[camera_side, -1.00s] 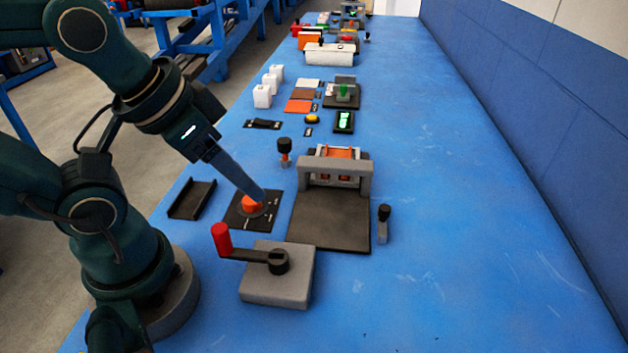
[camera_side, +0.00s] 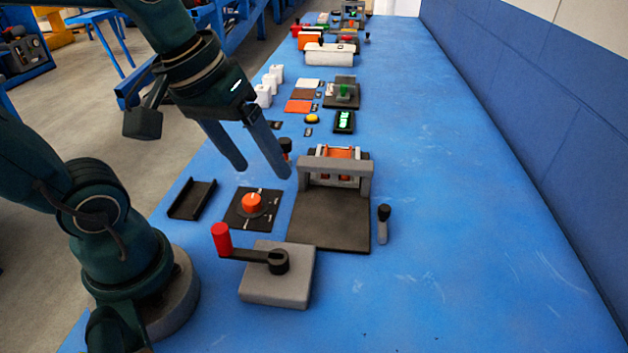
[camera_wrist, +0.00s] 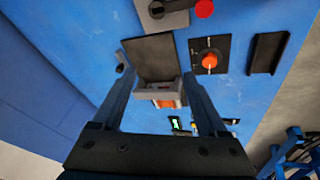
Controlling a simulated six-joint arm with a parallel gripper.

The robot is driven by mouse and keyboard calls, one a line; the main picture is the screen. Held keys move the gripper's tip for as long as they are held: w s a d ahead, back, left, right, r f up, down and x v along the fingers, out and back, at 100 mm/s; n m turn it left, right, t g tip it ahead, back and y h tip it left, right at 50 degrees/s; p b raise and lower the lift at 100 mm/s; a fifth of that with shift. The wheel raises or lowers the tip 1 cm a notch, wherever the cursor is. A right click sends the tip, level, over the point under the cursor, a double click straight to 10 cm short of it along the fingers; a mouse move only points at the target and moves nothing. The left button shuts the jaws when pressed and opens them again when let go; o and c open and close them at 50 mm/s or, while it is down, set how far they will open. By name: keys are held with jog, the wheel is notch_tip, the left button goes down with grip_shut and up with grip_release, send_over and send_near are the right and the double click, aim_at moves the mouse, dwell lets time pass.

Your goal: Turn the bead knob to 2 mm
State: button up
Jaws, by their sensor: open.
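The bead knob (camera_side: 252,202) is an orange-red dial on a black square plate (camera_side: 236,216) with white marks. The marks are too small to read, so I cannot tell which one the knob points at. My gripper (camera_side: 262,170) is open and empty, raised above and beyond the knob in the side view. Its fingers are wide apart and nothing touches the knob. They also show in the wrist view (camera_wrist: 152,92).
A grey base with a red-handled crank (camera_side: 276,285) stands in front of the knob. A grey gantry with a dark bed (camera_side: 330,220) is to its right, and a black tray (camera_side: 192,199) to its left. The table's right side is clear.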

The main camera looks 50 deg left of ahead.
jog(key=w+a+f+n+g, duration=0.2)
jog(key=w+a+f+n, duration=0.15)
jog(key=a+n, duration=0.2)
jog(key=n+g+h, duration=0.2)
jog(key=n+h, duration=0.2)
jog(key=n, duration=0.4)
send_over(251, 199)
jog(key=a, duration=0.2)
jog(key=shift+m, duration=0.25)
notch_tip(251, 199, down, 8)
jog(key=shift+a+r, duration=0.1)
jog(key=shift+a, duration=0.05)
jog(key=shift+x, duration=2.5)
jog(key=shift+a, duration=0.1)
grip_shut()
